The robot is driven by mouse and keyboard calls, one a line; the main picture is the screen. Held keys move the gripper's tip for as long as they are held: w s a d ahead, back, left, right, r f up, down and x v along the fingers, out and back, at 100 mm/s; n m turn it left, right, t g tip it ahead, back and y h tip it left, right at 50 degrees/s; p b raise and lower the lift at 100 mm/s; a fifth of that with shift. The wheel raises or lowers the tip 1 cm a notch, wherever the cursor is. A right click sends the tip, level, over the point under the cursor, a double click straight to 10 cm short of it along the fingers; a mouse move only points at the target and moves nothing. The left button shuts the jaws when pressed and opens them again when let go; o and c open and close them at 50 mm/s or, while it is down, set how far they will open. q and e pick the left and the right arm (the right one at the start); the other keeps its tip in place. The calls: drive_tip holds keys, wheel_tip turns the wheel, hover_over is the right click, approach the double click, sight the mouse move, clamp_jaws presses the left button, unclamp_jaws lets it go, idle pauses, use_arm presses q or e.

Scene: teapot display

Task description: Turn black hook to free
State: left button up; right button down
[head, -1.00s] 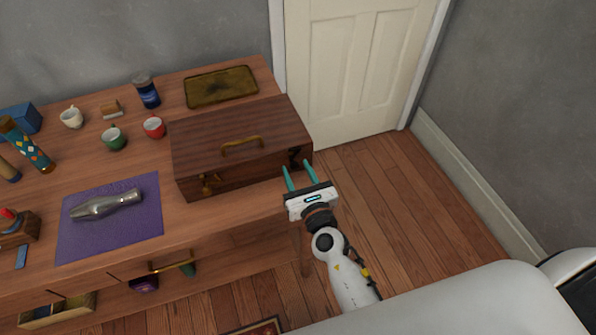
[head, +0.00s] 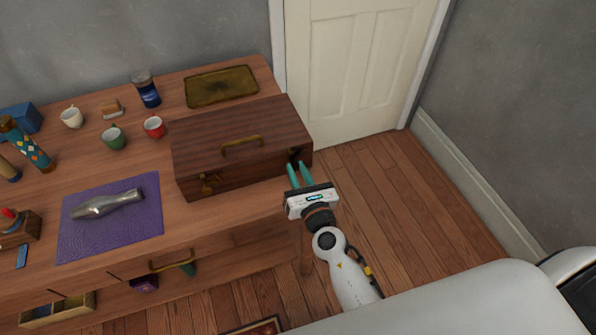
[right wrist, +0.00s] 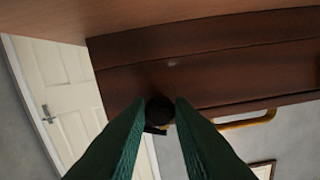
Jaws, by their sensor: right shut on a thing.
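The black hook (head: 295,155) sits on the front of the brown wooden case (head: 240,125), near its right end. In the right wrist view it shows as a dark round knob (right wrist: 159,111) with a small black bar under it. My right gripper (head: 299,168) is at the hook, its teal fingers close together. In the right wrist view the fingertips (right wrist: 160,102) are on both sides of the knob, shut on it. A brass catch (head: 208,184) is on the case front at left, and a brass handle (head: 242,143) is on the case. My left gripper is not in view.
A purple mat (head: 85,240) with a metal vase (head: 108,203) lies left of the case. Cups, a blue jar (head: 147,92) and a brass tray (head: 222,88) stand behind. The floor right of the table is clear up to the wall.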

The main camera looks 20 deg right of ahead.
drive_tip(key=m, duration=0.2)
drive_tip(key=shift+m, duration=0.4)
drive_tip(key=m, duration=0.2)
drive_tip(key=shift+m+b, duration=0.3)
drive_tip(key=m+b, duration=0.1)
drive_tip(key=m, duration=0.4)
drive_tip(key=shift+m, duration=0.3)
drive_tip(key=c, duration=1.3)
unclamp_jaws()
